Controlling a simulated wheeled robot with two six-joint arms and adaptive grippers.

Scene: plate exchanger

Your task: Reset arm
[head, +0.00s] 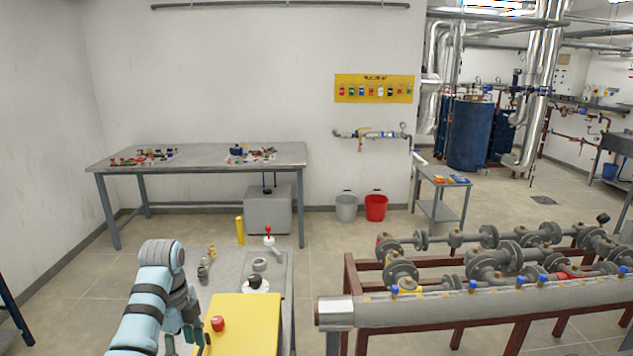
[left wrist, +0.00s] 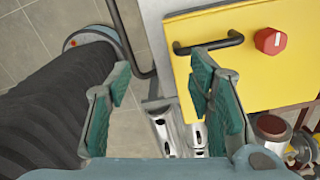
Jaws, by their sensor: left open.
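My left arm comes in at the lower left of the head view. Its gripper (head: 190,326) hangs beside the left edge of a yellow panel (head: 248,315). In the left wrist view the gripper's two green-padded fingers (left wrist: 160,88) are spread apart with nothing between them. The yellow panel (left wrist: 270,75) there carries a black handle (left wrist: 208,46) and a red knob (left wrist: 270,41), close to the right finger. I cannot tell whether the finger touches the panel. My right gripper is in neither view.
A grey bench top (head: 228,270) with small fittings lies behind the panel. A red-framed pipe rig (head: 480,290) stands at the right.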

